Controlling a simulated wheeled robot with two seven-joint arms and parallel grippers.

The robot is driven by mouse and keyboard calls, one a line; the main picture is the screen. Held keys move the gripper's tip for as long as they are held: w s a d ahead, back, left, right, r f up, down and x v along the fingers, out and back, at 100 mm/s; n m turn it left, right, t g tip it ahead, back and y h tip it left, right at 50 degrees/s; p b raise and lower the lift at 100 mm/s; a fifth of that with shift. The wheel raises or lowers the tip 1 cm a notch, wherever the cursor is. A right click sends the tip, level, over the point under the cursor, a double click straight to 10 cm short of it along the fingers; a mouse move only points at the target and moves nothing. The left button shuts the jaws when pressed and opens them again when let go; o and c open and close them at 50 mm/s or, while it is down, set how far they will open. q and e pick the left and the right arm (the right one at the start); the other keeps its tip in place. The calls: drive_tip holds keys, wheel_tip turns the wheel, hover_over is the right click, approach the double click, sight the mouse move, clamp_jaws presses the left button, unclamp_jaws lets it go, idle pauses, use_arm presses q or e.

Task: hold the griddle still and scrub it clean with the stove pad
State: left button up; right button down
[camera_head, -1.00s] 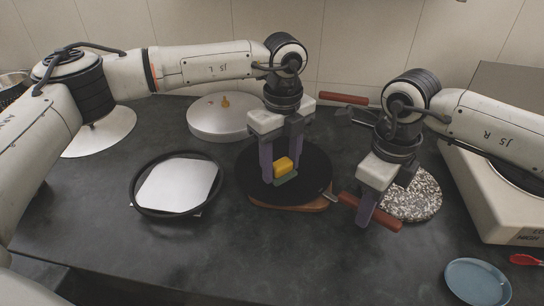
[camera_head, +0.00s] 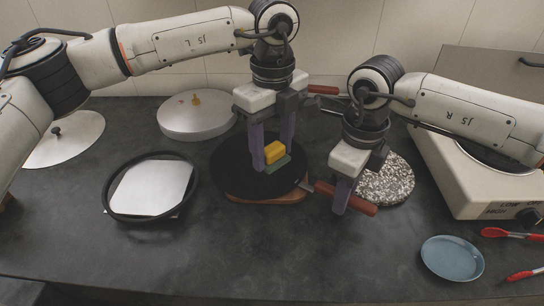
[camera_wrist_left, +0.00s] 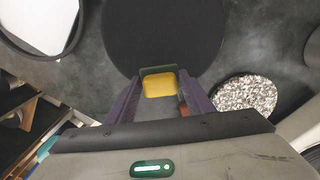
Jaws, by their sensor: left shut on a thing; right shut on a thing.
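The round black griddle (camera_head: 232,178) sits on a wooden board (camera_head: 268,198) in mid-counter. Its red-brown handle (camera_head: 362,207) points toward the lower right. My right gripper (camera_head: 343,200) is shut on this handle; one finger shows in front of it. The stove pad (camera_head: 275,152), yellow on green, is between the fingers of my left gripper (camera_head: 272,158), which is shut on it. The pad is over the griddle's right part, seemingly on its surface; contact is not clear. In the left wrist view the pad (camera_wrist_left: 160,85) is at the near edge of the griddle (camera_wrist_left: 165,35).
A black-rimmed pan with a white sheet (camera_head: 152,188) lies left. A metal lid (camera_head: 196,118) stands behind. A speckled round slab (camera_head: 388,180) is right of the right gripper. A stove (camera_head: 470,185), a blue plate (camera_head: 452,258) and red-handled tongs (camera_head: 510,234) are at right. The front counter is clear.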

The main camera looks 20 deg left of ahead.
use_arm(q)
drive_tip(key=shift+r, duration=1.55)
use_arm(e)
drive_tip(key=c, duration=1.6)
unclamp_jaws()
drive_tip(key=shift+o, duration=0.2)
